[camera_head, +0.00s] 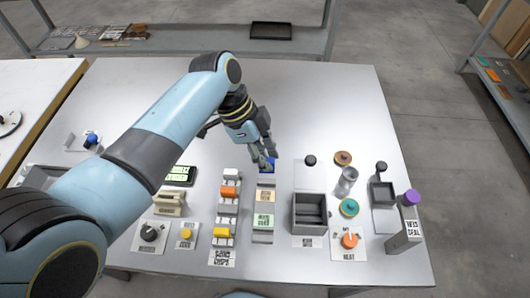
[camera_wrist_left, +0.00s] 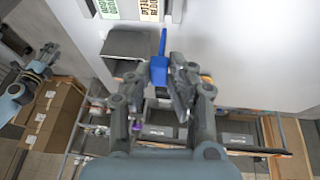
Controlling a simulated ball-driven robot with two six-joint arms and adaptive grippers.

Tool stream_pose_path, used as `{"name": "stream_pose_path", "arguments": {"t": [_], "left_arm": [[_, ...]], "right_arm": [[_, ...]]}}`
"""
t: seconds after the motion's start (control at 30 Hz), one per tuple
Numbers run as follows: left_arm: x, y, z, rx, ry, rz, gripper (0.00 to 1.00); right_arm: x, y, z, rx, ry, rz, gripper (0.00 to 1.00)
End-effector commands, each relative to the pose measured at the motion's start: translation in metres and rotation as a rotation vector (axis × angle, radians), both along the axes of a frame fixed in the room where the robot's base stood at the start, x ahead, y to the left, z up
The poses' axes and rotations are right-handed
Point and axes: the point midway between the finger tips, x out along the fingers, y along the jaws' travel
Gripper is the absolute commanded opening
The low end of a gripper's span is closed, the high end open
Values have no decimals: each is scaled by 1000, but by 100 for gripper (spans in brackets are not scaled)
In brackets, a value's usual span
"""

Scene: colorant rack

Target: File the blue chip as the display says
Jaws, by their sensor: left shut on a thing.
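My left gripper (camera_head: 266,158) is shut on the blue chip (camera_head: 270,164), at the far end of a grey slotted holder (camera_head: 263,237). In the left wrist view the blue chip (camera_wrist_left: 160,71) shows between the fingers (camera_wrist_left: 168,84). I cannot tell if it touches the holder. The holder bears a beige label (camera_head: 265,195) and a green label (camera_head: 263,220). The display (camera_head: 180,176) has green text on black, partly behind my left arm and too small to read. What looks like my right gripper (camera_wrist_left: 43,62) shows small at the left wrist view's edge; its jaws are unclear.
The table's far part is clear.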

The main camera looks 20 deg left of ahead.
Motion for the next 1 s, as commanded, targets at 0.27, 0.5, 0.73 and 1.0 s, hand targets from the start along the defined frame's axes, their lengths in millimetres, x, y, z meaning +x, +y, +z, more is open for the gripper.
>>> {"name": "stream_pose_path", "arguments": {"t": [0.27, 0.5, 0.73, 1.0], "left_arm": [[0, 0, -27, 0, 2, 1, 0], [0, 0, -46, 0, 1, 2, 0], [0, 0, -54, 0, 2, 1, 0], [0, 0, -55, 0, 2, 1, 0]], "right_arm": [[6, -8, -16, -9, -8, 3, 38], [6, -7, -28, -9, -9, 3, 38], [6, -7, -33, -8, -9, 3, 38], [6, -5, -33, -6, -9, 2, 38]]}}
